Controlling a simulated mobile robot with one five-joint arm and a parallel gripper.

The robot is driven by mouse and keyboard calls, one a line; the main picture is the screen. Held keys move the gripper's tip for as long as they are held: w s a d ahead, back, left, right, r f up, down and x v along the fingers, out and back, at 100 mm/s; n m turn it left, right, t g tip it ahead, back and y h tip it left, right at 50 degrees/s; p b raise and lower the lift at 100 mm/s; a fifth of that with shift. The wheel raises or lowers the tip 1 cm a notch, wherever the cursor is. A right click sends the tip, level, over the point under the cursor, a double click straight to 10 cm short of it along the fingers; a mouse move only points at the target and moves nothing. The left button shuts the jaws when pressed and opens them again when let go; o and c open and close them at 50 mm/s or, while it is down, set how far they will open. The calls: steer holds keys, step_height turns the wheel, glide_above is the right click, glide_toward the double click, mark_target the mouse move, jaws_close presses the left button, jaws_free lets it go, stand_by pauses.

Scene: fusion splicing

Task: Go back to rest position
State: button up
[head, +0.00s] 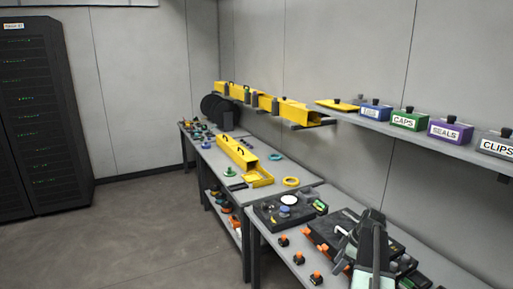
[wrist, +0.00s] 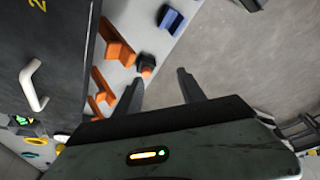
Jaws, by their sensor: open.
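In the wrist view my gripper (wrist: 158,77) is open, with its two dark fingers apart and nothing between them. Below the fingers are the edge of the light workbench (wrist: 125,62) and the grey floor. A small black and orange piece (wrist: 146,65) lies on the bench near the left finger, and I cannot tell the gap between them. In the head view my arm (head: 372,250) is over the near bench at lower right, in front of a black device (head: 325,229). The fingertips are hard to make out there.
In the wrist view a dark case with a white handle (wrist: 34,85) and orange blocks (wrist: 118,48) stand close on the left. In the head view a wall shelf (head: 400,133) carries labelled bins. A server rack (head: 42,120) stands at left. The floor (head: 120,235) is clear.

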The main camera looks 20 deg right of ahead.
steer(key=w+a+n+g, duration=0.1)
steer(key=w+a, duration=0.3)
steer(key=a, duration=1)
steer(key=w+a+n+g, duration=0.1)
steer(key=w+a, duration=0.3)
steer(key=a, duration=1.1)
steer(key=s+a+m+h, duration=0.1)
steer(key=s+a+m, duration=0.2)
steer(key=a+m, duration=0.2)
steer(key=s+a+f+m+g+h, duration=0.1)
steer(key=s+a+m, duration=0.3)
steer(key=a, duration=0.5)
steer(key=shift+a+f+m+h, duration=0.25)
steer(key=shift+a+m+h, duration=0.2)
steer(key=shift+m, duration=0.45)
steer(key=shift+d, duration=0.1)
steer(key=shift+c, duration=1.3)
